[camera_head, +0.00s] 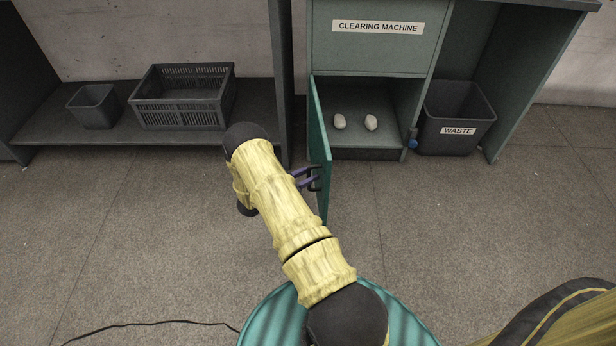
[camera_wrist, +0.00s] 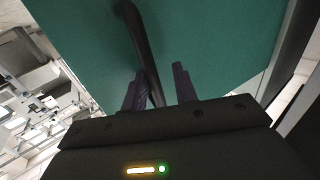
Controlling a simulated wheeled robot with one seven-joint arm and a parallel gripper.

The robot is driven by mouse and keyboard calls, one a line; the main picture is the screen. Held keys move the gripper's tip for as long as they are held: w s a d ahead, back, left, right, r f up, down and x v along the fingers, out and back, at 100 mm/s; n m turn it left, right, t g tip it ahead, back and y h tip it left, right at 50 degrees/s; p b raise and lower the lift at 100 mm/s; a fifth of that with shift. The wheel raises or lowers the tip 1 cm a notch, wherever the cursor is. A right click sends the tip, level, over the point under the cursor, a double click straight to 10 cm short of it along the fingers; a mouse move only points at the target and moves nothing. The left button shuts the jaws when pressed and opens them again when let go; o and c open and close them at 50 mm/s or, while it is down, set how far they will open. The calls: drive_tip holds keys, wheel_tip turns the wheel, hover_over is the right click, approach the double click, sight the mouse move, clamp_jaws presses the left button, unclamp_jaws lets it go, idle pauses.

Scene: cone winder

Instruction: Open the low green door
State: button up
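The low green door (camera_head: 319,145) of the clearing machine cabinet stands swung wide open on its left side, its edge pointing out toward me. Its dark bar handle (camera_head: 317,178) is on the outer face. My gripper (camera_head: 305,177) is at this handle, left of the door. In the wrist view, the green door face (camera_wrist: 220,45) fills the upper middle. The dark handle (camera_wrist: 143,45) runs down between the fingers of my gripper (camera_wrist: 158,88), close to the left finger. A gap shows between the handle and the right finger, so the fingers are apart.
Two pale lumps (camera_head: 355,122) lie inside the open compartment. A waste bin (camera_head: 457,120) stands right of the cabinet. A dark crate (camera_head: 184,98) and a small bin (camera_head: 95,106) sit on the low shelf at left. The floor before the cabinet is clear.

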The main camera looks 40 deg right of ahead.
drive_tip(key=shift+s+a, duration=0.15)
drive_tip(key=shift+a, duration=0.05)
drive_tip(key=a+p, duration=0.4)
drive_tip(key=a, duration=1.3)
drive_tip(key=shift+w+p, duration=0.4)
